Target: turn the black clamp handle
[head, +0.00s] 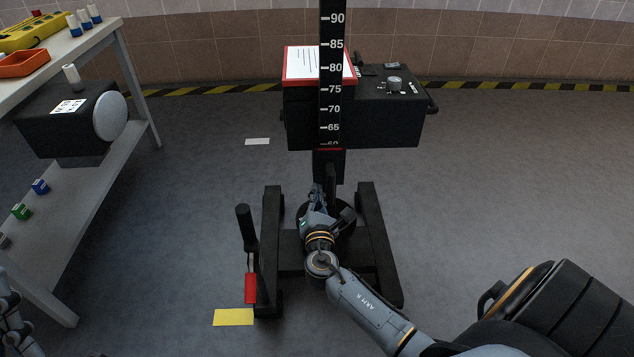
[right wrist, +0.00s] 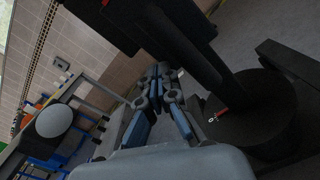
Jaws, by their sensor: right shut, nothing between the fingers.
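The black jack has an upright column with a white number scale (head: 331,90) and a low base with two long legs (head: 379,240). My right gripper (head: 318,192) is in front of the column's lower part, above the base. The wrist view shows its fingers (right wrist: 160,72) together and empty, beside a dark post. A short black handle-like piece (head: 348,214) stands just right of the gripper; I cannot tell if it is the clamp handle. A black upright grip (head: 246,228) with a red lower part stands left of the base, apart from the gripper. Only grey pieces of my left arm show at the left edge.
A black box with a knob (head: 394,84) and a red-edged clipboard (head: 300,64) are behind the column. A shelf table (head: 118,48) with a yellow tool tray (head: 35,33) and an orange tray (head: 22,63) stands at left.

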